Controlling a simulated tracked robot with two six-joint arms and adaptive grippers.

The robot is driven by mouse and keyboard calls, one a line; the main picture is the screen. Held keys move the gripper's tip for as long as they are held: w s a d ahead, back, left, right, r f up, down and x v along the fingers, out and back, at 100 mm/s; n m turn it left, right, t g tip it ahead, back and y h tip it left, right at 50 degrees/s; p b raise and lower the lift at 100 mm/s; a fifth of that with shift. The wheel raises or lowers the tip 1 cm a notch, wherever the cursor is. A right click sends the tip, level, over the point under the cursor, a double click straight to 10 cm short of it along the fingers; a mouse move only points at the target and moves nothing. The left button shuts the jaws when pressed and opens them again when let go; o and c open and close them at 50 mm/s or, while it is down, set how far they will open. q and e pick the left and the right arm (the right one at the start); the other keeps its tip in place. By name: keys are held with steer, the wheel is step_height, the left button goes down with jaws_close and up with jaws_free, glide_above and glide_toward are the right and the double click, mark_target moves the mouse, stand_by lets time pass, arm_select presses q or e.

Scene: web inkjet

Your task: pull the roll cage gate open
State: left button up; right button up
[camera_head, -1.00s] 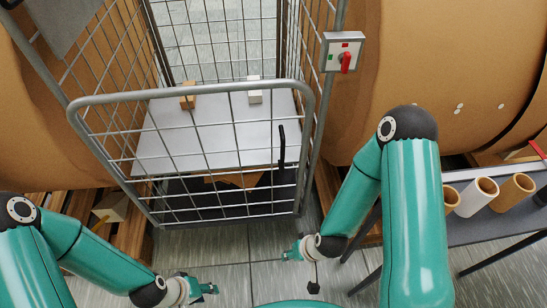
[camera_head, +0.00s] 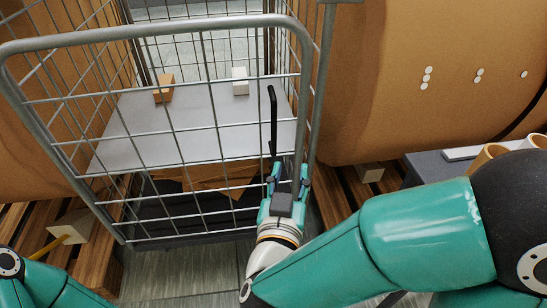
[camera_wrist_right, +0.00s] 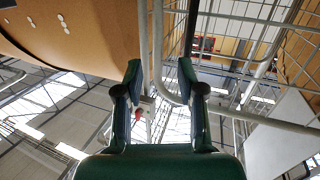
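The roll cage gate (camera_head: 165,143) is a grey wire-mesh panel in a rounded tube frame, standing across the front of the cage. A black upright handle (camera_head: 272,118) shows near its right side. My right gripper (camera_head: 287,176) is at the gate's lower right, just below the handle, with its fingers pointing up and away. In the right wrist view its fingers (camera_wrist_right: 161,80) are apart, with grey tubes of the cage showing in the gap. I cannot tell whether they touch a tube. My left arm shows only at the bottom left corner; its gripper is out of view.
A light shelf (camera_head: 200,115) inside the cage carries a wooden block (camera_head: 163,88) and a white block (camera_head: 239,81). Large brown rolls flank the cage on pallets (camera_head: 98,262). A dark table with tubes (camera_head: 487,156) stands at the right. Grey floor (camera_head: 190,270) lies in front.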

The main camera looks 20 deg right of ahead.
mark_target(274, 132)
steer(key=shift+n+t+y, duration=0.3)
steer(key=shift+t+y, duration=0.4)
steer(key=shift+y, duration=0.2)
steer(key=w, duration=0.4)
steer(key=w+d+b, duration=0.1)
steer(key=w, duration=0.4)
steer(key=w+b, duration=0.1)
steer(key=w, duration=0.4)
steer(key=shift+w+d+f, duration=0.2)
steer(key=shift+d+f, duration=0.1)
steer(key=shift+d, duration=0.05)
arm_select(q)
step_height(274, 132, down, 4)
steer(key=shift+r, duration=0.15)
arm_select(e)
jaws_close()
